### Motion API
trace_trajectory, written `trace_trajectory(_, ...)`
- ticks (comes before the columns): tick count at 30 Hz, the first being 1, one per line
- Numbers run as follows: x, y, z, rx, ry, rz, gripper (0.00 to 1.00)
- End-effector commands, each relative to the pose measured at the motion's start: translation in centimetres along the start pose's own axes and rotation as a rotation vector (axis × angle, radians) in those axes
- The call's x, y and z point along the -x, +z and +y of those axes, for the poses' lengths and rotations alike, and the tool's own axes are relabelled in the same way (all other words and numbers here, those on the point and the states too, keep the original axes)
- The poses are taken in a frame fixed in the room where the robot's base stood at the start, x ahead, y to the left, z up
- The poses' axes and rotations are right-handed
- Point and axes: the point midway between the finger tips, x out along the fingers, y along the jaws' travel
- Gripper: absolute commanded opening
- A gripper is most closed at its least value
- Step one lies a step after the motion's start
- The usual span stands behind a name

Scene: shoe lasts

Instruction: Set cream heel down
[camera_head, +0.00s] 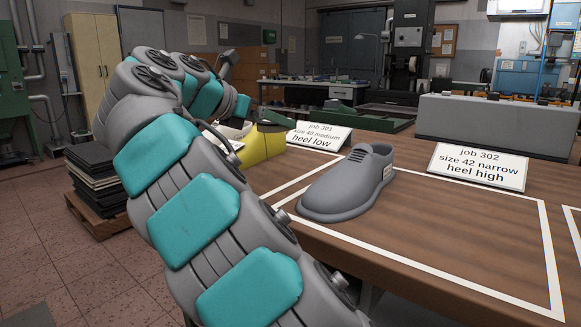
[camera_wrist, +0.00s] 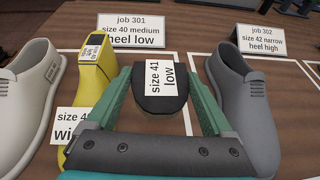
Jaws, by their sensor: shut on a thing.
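In the wrist view my gripper (camera_wrist: 160,98) has its two green fingers shut on a dark rounded heel piece (camera_wrist: 142,102) with a white label reading "size 41 low". A cream shoe (camera_wrist: 30,100) stands at the left, beside a yellow last (camera_wrist: 94,70). A grey shoe (camera_wrist: 243,110) stands at the right, close to the right finger.
The job 301 "heel low" sign (camera_head: 318,136) and job 302 "heel high" sign (camera_head: 477,167) stand behind white outlines on the wooden table (camera_head: 440,225). The grey shoe is in the head view too (camera_head: 350,183). Table right of it is clear. Dark stacked sheets (camera_head: 95,175) stand at left.

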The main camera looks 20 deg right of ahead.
Motion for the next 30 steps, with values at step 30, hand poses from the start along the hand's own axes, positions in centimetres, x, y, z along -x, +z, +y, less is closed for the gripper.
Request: trace_trajectory(30, -3.7, -9.1, -0.1, -0.001, 0.000, -0.001, 0.30)
